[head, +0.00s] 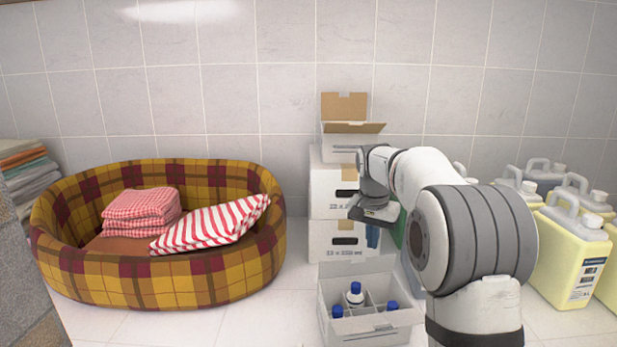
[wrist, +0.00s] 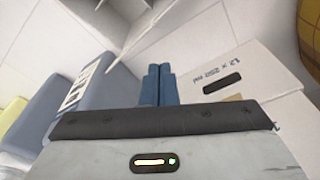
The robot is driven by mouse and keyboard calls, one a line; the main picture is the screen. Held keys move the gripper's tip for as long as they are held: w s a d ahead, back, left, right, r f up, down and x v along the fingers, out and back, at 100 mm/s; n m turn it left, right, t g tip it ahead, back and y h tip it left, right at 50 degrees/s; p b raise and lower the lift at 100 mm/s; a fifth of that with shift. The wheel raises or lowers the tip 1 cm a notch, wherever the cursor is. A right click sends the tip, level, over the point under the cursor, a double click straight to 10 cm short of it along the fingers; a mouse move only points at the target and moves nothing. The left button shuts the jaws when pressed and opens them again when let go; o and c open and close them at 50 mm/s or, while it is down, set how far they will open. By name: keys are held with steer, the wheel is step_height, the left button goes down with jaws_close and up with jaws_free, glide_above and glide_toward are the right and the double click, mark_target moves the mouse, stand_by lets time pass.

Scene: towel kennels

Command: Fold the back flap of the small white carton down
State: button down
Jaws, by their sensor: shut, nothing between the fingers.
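A small white carton (head: 337,143) with brown insides stands on top of a stack against the tiled wall. Its back flap (head: 344,106) stands upright. Another flap (head: 355,127) sticks out level at the front. My gripper (head: 373,238) hangs pointing down, below and to the right of that carton, beside the lower stacked boxes and apart from the flaps. Its blue fingers (wrist: 159,84) are together and empty in the wrist view. The wrist view shows a printed white box (wrist: 240,72) close by on the right, but no upright flap that I can make out.
Stacked white boxes (head: 336,240) bear the carton. An open divided box (head: 335,328) with blue-capped bottles stands in front. Yellow jugs (head: 565,260) crowd the right. A plaid pet bed (head: 165,285) with towels and a striped cushion fills the left.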

step_height(320, 180, down, 2)
steer(key=shift+f+b, duration=0.15)
steer(key=shift+b, duration=0.4)
steer(key=shift+s, duration=0.1)
steer(key=shift+s+d+b, duration=0.2)
steer(key=shift+s+b, duration=0.5)
steer(key=shift+s, duration=0.55)
steer(key=shift+s+d+b, duration=0.2)
steer(key=shift+s+b, duration=0.45)
steer(key=shift+s, duration=0.55)
steer(key=shift+f+b, duration=1)
steer(key=shift+f, duration=0.6)
steer(key=shift+w+r, duration=0.1)
steer(key=shift+r, duration=0.1)
step_height(320, 180, up, 8)
steer(key=p, duration=0.7)
glide_above(378, 268)
steer(key=s, duration=0.2)
steer(key=shift+a, duration=0.3)
